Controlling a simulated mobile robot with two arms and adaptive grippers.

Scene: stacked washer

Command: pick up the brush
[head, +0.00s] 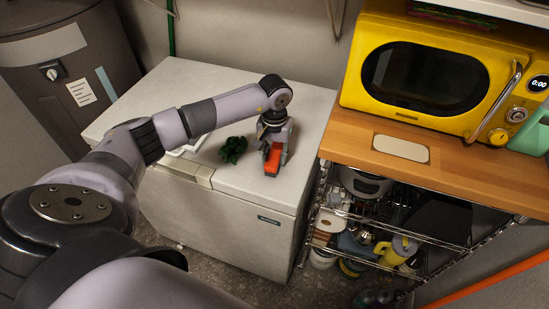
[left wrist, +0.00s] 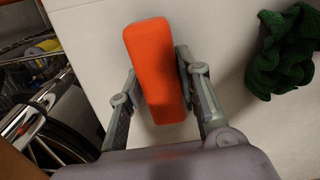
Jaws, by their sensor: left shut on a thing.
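The brush (left wrist: 155,75) shows as an orange-red block with rounded edges, and no bristles can be made out. In the head view the brush (head: 273,160) is at the front right of the white chest's lid. My left gripper (head: 272,152) points down over it and is shut on it. In the left wrist view the two grey fingers of my left gripper (left wrist: 158,78) stand on either side of the brush. I cannot tell whether the brush still touches the lid. My right gripper is not in view.
The white chest (head: 255,208) has a dark green crumpled cloth (head: 233,149) on its lid, left of the brush. To the right are a wire shelf with kitchen things, a wooden top (head: 350,135) and a yellow microwave (head: 425,77). A dark grey tank (head: 70,70) stands at the left.

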